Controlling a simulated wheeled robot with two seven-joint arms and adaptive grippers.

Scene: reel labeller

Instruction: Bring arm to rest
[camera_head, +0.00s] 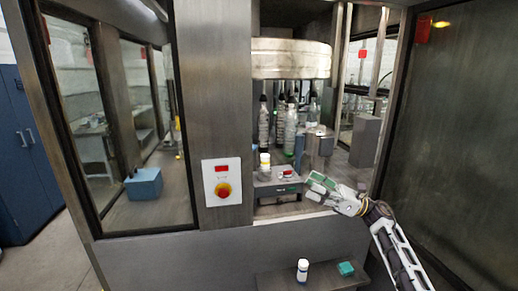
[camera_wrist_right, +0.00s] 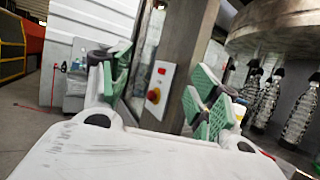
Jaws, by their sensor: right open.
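My right gripper (camera_head: 318,186) reaches in from the lower right in the head view, at the front of the labeller's opening. It is open and appears empty. In the right wrist view its green-padded fingers (camera_wrist_right: 158,92) stand wide apart, with the control panel showing in the gap behind them. A white bottle with a yellow part (camera_head: 264,163) stands on the machine's inner ledge, left of the gripper and apart from it. My left gripper is in neither view.
The steel post carries a control panel (camera_head: 222,182) with a red-and-yellow button. Several bottles (camera_head: 289,128) hang under the round carousel (camera_head: 290,60). An open door (camera_head: 455,120) stands at right.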

